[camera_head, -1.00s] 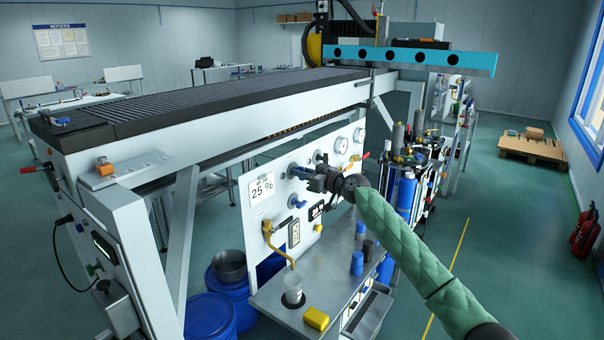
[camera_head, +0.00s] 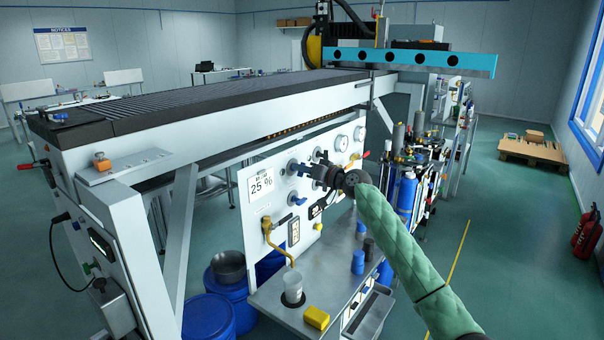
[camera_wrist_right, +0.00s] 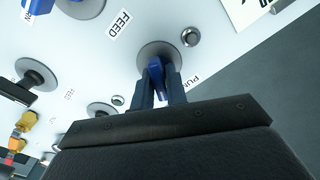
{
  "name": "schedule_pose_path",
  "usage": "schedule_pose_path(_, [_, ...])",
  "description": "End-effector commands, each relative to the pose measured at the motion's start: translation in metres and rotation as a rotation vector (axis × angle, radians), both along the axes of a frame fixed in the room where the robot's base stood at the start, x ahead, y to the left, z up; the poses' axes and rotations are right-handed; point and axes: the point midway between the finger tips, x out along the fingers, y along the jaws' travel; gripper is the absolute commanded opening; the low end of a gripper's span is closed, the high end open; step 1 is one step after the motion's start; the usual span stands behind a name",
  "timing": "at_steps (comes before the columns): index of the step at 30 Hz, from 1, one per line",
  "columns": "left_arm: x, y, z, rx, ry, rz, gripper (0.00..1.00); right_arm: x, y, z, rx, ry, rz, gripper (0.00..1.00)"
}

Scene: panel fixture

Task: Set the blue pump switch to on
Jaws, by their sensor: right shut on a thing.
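The white panel (camera_head: 268,218) carries several knobs, switches and gauges. My right gripper (camera_head: 320,172) is at its upper middle part. In the right wrist view the fingers of my right gripper (camera_wrist_right: 158,92) are shut on a blue switch handle (camera_wrist_right: 155,68) on a round grey plate. A partly covered label (camera_wrist_right: 194,80) beside it seems to begin with "PU". A small round lamp or button (camera_wrist_right: 190,37) sits next to the plate. I cannot read which position the switch is in. In the head view my gripper covers part of the panel there. My left gripper is out of view.
Another blue knob (camera_wrist_right: 82,6) is near the "FEED" label (camera_wrist_right: 120,24). A black handle (camera_wrist_right: 18,92) and a yellow handle (camera_wrist_right: 22,124) are further left. Below the panel, a grey shelf holds a yellow block (camera_head: 316,318), a clear cup (camera_head: 292,290) and blue cups.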

Motion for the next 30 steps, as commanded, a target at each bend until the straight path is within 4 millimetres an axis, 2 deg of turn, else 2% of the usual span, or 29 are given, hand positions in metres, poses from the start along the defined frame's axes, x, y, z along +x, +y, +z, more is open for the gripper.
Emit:
schedule_pose_path(6, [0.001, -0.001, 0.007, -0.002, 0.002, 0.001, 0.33, 0.001, 0.0, -0.001, 0.122, 0.166, -0.001, 0.0])
schedule_pose_path(13, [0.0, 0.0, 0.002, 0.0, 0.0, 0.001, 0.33, 0.002, -0.001, 0.0, 0.25, 0.344, -0.001, 0.0])
schedule_pose_path(17, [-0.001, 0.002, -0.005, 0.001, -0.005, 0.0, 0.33, 0.002, -0.001, -0.001, 0.323, 0.445, 0.0, 0.0])
schedule_pose_path(30, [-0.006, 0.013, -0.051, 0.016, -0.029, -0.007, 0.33, 0.002, -0.002, -0.002, 0.531, 0.73, -0.001, 0.0])
